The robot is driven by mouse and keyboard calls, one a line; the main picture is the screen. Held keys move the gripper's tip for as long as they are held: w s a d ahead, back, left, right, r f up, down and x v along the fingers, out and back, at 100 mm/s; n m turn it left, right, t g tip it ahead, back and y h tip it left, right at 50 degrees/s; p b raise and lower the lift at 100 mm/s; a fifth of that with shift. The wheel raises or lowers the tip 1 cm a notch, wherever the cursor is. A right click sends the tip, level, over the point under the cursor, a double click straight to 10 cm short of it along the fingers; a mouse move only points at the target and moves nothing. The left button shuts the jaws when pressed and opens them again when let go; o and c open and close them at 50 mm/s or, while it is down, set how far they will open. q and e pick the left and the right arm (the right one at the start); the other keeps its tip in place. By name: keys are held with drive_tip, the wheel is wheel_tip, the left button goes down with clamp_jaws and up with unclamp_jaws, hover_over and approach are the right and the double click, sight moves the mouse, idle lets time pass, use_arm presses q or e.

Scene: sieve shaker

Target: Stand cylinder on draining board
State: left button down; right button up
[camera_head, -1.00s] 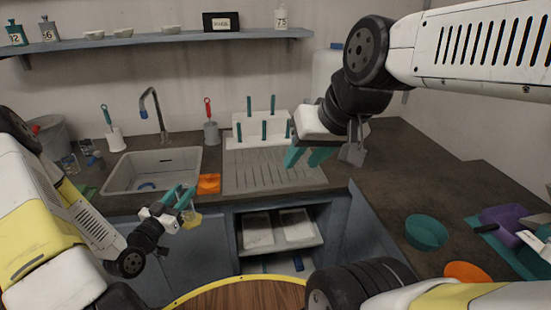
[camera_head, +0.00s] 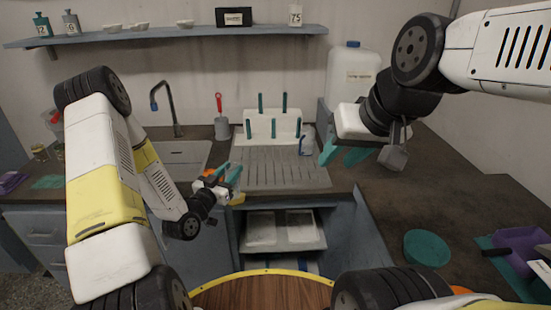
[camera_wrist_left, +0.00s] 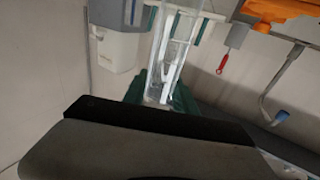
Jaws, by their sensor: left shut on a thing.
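My left gripper (camera_head: 230,177) is shut on a clear cylinder with a yellowish end (camera_head: 238,199), in front of the counter's front edge near the draining board's left front corner. In the left wrist view the clear cylinder (camera_wrist_left: 178,45) extends from between the teal fingers. The grooved draining board (camera_head: 275,172) lies right of the sink, its surface bare. My right gripper (camera_head: 342,154) is open and empty, hanging right of the draining board.
A white peg rack (camera_head: 285,126) with teal pegs stands at the board's back edge, with a small bottle (camera_head: 307,139) beside it. The sink (camera_head: 180,158) and tap (camera_head: 168,104) are at left. A large white jug (camera_head: 350,82) stands behind my right gripper. An open cabinet (camera_head: 280,232) lies below.

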use_arm(q)
drive_tip(key=w+d+r, duration=0.4)
drive_tip(key=d, duration=0.3)
drive_tip(key=w+d+f, duration=0.2)
drive_tip(key=w, duration=0.5)
drive_tip(key=w+d+f+y, duration=0.1)
drive_tip(key=w+f, duration=0.2)
drive_tip(key=w, duration=0.5)
drive_tip(key=shift+d+f+n+t, duration=0.2)
drive_tip(key=shift+d+n+t, duration=0.1)
drive_tip(key=shift+d+n, duration=0.1)
drive_tip(key=c, duration=1)
unclamp_jaws()
drive_tip(key=shift+f, duration=0.15)
